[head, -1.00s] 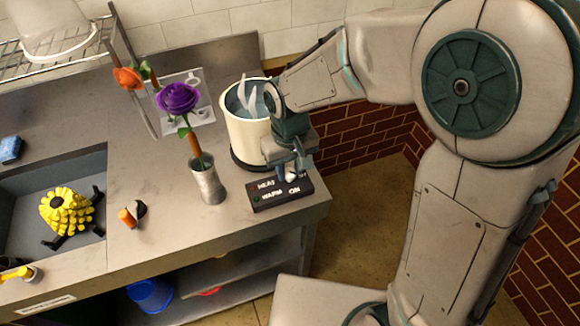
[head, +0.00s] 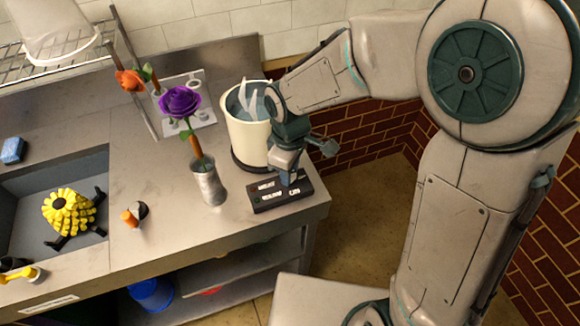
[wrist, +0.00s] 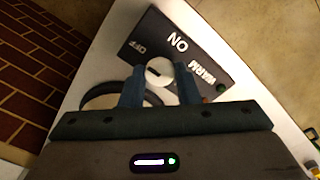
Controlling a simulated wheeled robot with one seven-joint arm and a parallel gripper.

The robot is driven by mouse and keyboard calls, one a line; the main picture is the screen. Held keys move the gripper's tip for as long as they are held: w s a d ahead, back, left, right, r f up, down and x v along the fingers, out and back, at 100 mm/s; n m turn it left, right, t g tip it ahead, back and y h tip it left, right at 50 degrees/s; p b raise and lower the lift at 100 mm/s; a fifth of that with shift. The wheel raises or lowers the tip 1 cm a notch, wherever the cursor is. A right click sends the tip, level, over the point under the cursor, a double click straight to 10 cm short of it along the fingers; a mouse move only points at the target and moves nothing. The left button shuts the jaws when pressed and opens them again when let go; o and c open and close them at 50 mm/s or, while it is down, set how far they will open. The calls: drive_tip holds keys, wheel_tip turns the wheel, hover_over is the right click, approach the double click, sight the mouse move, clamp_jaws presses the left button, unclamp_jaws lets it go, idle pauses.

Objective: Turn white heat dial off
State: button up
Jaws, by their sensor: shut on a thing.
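The white heat dial (wrist: 160,72) is a round knob with a dark mark on its face, on the dark control panel (head: 263,202). In the wrist view, the panel (wrist: 165,25) shows OFF, ON and WARM labels around the knob. The dark mark lies on the knob's left part; I cannot tell its exact setting. My gripper (wrist: 160,88) is shut on the dial, one finger on each side. In the head view, my gripper (head: 289,180) points down at the panel and hides the dial.
A cream pot (head: 248,138) stands just behind the panel. A metal vase (head: 209,186) with a purple flower (head: 178,101) stands to the left. The counter's right edge is close to the panel.

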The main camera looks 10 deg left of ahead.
drive_tip(key=shift+r, duration=0.1)
idle(0.5)
drive_tip(key=o, duration=1)
drive_tip(key=shift+c, duration=0.2)
wheel_tip(320, 180, up, 14)
